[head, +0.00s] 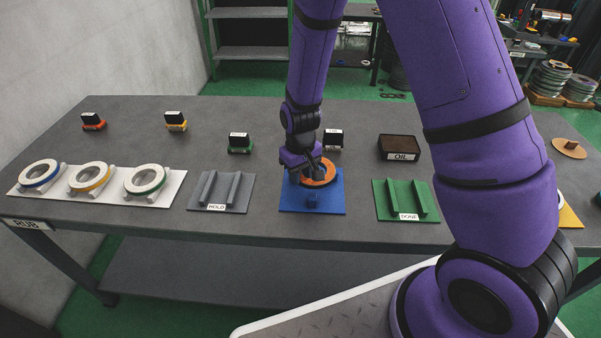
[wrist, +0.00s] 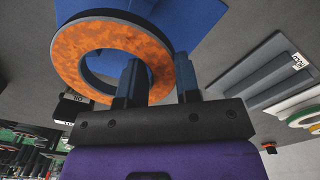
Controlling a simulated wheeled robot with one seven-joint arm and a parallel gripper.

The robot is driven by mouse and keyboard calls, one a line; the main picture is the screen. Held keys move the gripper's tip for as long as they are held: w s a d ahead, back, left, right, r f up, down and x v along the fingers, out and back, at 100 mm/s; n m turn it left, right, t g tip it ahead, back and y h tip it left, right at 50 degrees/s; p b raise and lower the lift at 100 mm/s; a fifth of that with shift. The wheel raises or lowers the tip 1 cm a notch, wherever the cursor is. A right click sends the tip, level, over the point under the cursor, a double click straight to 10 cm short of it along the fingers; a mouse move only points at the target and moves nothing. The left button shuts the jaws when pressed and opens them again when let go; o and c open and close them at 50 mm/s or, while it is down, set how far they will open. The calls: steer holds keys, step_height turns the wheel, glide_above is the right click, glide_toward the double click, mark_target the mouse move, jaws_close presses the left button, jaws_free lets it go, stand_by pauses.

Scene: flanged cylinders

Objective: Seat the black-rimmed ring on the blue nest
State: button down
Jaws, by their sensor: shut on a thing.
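The black-rimmed ring (head: 328,178) has a mottled orange face and sits over the blue nest (head: 330,204) in the head view. In the wrist view the ring (wrist: 78,52) shows its orange face and dark outer edge, with the blue nest (wrist: 190,22) behind it. My gripper (head: 314,167) points down at the ring. In the wrist view my gripper (wrist: 158,72) is shut on the ring's band, one finger at its inner side and one outside. I cannot tell whether the ring touches the nest or is just above it.
A grey HOLD rack (head: 221,192) stands left of the nest and a green DONE rack (head: 405,202) right. A dark OIL box (head: 399,147) is behind. A white board (head: 172,186) with three white rings lies left. Several small blocks stand at the back.

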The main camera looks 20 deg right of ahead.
steer(key=shift+f, duration=1.45)
stand_by(4.5)
steer(key=c, duration=0.8)
jaws_free()
steer(key=shift+o, duration=0.2)
steer(key=shift+r, duration=0.1)
steer(key=shift+r, duration=3.45)
